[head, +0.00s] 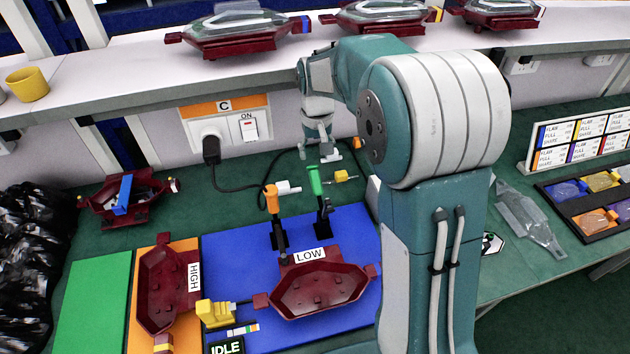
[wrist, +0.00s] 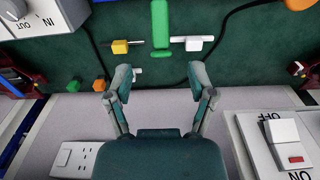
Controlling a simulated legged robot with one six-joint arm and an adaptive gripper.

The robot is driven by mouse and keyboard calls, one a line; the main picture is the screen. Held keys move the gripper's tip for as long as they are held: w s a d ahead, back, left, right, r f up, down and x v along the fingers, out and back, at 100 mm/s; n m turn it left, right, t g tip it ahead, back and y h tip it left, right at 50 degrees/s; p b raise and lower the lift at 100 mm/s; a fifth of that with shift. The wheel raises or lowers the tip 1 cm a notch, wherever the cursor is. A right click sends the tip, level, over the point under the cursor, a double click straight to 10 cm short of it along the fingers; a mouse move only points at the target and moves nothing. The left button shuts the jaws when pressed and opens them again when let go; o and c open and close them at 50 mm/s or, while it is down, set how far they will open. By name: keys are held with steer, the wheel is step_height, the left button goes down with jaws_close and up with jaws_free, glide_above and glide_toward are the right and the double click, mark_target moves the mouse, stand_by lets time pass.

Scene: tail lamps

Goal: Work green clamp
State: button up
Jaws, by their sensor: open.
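The green clamp (head: 317,184) stands on a black base at the back edge of the blue mat (head: 228,240), behind the dark red LOW housing (head: 318,288). Its green handle also shows in the wrist view (wrist: 160,22) at the top middle. My gripper (head: 319,153) is behind the clamp, near the wall. In the wrist view my gripper (wrist: 160,80) has its fingers spread, with nothing between them. The green handle lies beyond the fingertips, apart from them and roughly in line with the gap.
The orange clamp (head: 271,198) stands left of the green one. A white connector (head: 288,188) and a yellow one (head: 345,176) flank the green clamp. A socket with a switch (head: 248,127) and a black cable are at the wall. The HIGH housing (head: 165,288) lies left.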

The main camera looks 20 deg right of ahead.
mark_target(315, 177)
steer(key=shift+w+f, duration=0.5)
steer(key=shift+f, duration=0.2)
step_height(315, 177, down, 11)
steer(key=shift+r, duration=0.15)
jaws_close()
